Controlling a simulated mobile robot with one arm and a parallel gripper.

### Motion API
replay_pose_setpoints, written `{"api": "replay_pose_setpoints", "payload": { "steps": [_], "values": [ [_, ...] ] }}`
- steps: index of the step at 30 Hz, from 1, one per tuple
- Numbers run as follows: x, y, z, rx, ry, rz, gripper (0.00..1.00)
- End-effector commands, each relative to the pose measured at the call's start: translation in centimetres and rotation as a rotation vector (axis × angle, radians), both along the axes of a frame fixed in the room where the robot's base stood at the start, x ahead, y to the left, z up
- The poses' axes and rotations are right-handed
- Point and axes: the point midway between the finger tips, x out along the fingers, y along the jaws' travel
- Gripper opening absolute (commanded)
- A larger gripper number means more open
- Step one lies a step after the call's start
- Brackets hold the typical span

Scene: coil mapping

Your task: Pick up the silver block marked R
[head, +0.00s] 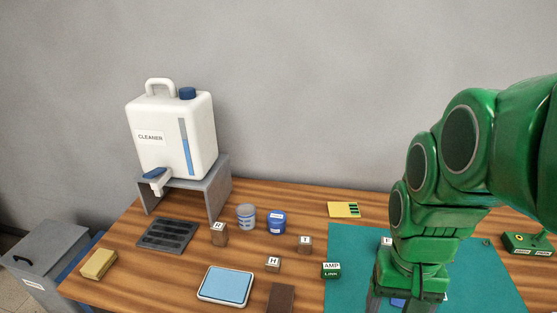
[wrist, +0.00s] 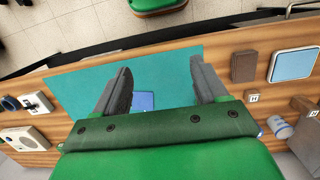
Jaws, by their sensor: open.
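I cannot make out a silver block marked R in either view. In the head view, a small block marked H (head: 273,265) stands on the table. Another small block (head: 305,246) with a mark that looks like I stands behind it to the right. A taller block (head: 219,237) with an unclear mark stands further left. A white-labelled thing (head: 386,241) on the mat is mostly hidden by my arm. My gripper (wrist: 160,66) is open, with nothing between its fingers, above the teal mat. A flat blue thing (wrist: 144,101) shows below it.
A white cleaner jug (head: 150,115) sits on a grey stand (head: 222,187) at the back left. A green AMP LINK box (head: 331,272), a white and blue tray (head: 226,285), two tubs, a yellow sponge (head: 99,264) and a dark grate (head: 168,235) share the wooden table.

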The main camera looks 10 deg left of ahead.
Motion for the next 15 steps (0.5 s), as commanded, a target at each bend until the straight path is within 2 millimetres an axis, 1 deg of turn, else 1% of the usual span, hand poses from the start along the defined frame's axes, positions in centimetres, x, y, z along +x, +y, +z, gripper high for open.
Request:
{"api": "replay_pose_setpoints", "payload": {
  "steps": [1, 3, 11, 15],
  "values": [
    [1.4, 0.5, 0.1, -0.003, -0.004, 0.0, 0.72],
    [3.0, 1.2, 0.2, -0.007, -0.007, -0.005, 0.72],
    [8.8, 4.4, 0.4, -0.021, -0.028, -0.019, 0.72],
    [11.8, 6.6, 0.2, -0.025, -0.042, -0.026, 0.72]
  ]
}}
